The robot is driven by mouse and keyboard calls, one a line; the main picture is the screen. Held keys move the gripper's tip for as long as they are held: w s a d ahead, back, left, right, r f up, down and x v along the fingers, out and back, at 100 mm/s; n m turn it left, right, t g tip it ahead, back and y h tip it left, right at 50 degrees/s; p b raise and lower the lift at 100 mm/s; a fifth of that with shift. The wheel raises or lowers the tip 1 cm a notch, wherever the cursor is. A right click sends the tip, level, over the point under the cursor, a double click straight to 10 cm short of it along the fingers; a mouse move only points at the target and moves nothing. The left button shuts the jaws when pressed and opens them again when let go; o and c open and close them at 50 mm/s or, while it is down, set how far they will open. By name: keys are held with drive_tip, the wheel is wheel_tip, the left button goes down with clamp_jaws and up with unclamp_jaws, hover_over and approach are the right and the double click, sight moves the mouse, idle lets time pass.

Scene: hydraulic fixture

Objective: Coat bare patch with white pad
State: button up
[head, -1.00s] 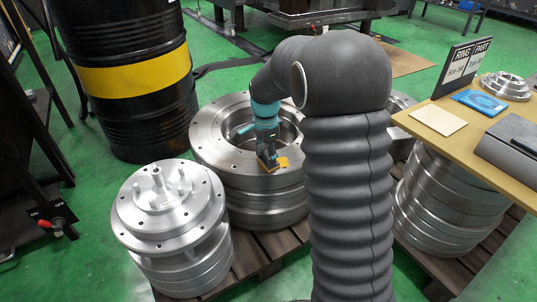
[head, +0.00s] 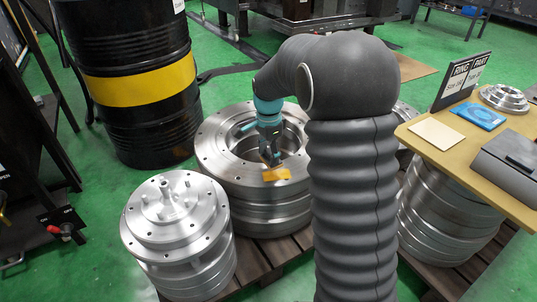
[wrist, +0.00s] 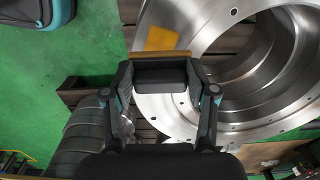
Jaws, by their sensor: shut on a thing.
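My gripper (head: 270,157) is over the near rim of the large open steel ring (head: 215,150). In the wrist view my gripper (wrist: 160,92) is shut on a dark block-shaped pad (wrist: 160,77) with a tan-brown strip (wrist: 160,54) along its far edge; no white face shows. A yellow-orange patch (head: 276,174) lies on the ring's flat top face. In the wrist view the patch (wrist: 161,38) appears just beyond the strip, on the ring (wrist: 165,107). Whether the pad touches the ring is hard to tell.
A smaller flanged steel part with upright pins (head: 175,208) stands at front left. A black drum with a yellow band (head: 140,78) stands behind it. A tan table (head: 452,142) at right holds a sign, a blue piece and a cream square. Wooden pallets lie below the steel parts.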

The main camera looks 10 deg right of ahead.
drive_tip(key=shift+r+p, duration=1.25)
drive_tip(key=shift+r, duration=0.3)
drive_tip(key=shift+f, duration=0.15)
